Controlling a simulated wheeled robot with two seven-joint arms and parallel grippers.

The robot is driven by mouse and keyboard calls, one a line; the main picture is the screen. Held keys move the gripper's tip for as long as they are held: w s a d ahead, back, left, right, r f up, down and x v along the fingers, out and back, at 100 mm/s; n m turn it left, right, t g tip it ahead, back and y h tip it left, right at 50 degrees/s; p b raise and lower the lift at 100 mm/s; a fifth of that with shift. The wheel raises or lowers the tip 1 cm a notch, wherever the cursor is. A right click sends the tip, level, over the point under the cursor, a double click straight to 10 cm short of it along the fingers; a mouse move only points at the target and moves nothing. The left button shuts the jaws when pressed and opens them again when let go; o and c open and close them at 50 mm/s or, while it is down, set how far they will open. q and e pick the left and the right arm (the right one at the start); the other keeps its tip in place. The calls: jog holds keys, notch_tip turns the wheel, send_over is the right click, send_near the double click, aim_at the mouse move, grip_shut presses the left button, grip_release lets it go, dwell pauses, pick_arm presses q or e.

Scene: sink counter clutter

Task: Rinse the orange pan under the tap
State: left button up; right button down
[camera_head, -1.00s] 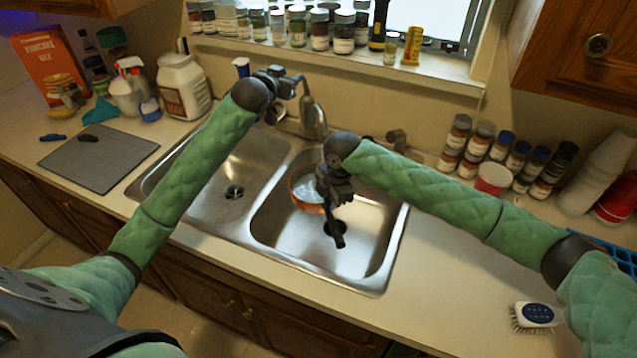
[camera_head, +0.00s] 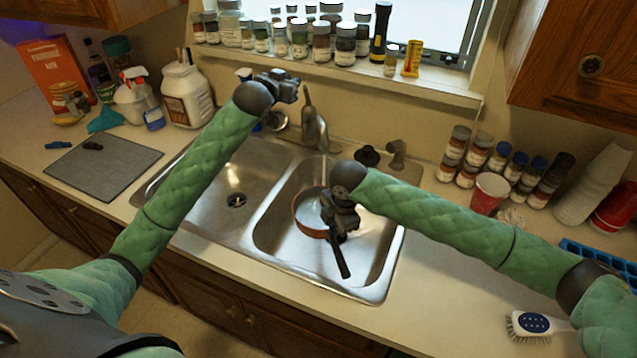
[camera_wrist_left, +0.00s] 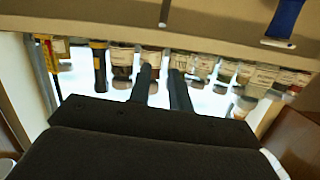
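The orange pan (camera_head: 309,222) is in the right sink basin (camera_head: 285,258), with its dark handle (camera_head: 341,262) pointing toward the front. My right gripper (camera_head: 342,215) is shut on the handle close to the pan; its fingers are partly hidden. The pan's inside looks pale; I cannot tell whether it holds water.
Jars (camera_head: 300,38) and a black flashlight (camera_head: 380,32) line the sill behind my left gripper. Bottles and a red cup (camera_head: 489,193) stand right of the sink. A brush (camera_head: 538,325) lies at the front right. The left basin (camera_head: 215,212) is empty.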

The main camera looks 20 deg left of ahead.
pick_arm(q)
grip_shut()
jog(key=r+n+g, duration=0.1)
jog(key=n+g, duration=0.3)
jog(key=g, duration=0.5)
send_over(307, 94)
jog(key=shift+s+a+r+g, duration=0.1)
jog(key=shift+s+r+g, duration=0.15)
jog(key=shift+r+g, duration=0.35)
jog(key=shift+s+a+r+g, duration=0.1)
jog(key=shift+s+r+g, duration=0.1)
jog(key=shift+r+g, duration=0.4)
jog(key=shift+n+g, duration=0.5)
jog(key=x, duration=0.5)
jog(key=a+x, duration=0.1)
jog(key=x, duration=0.2)
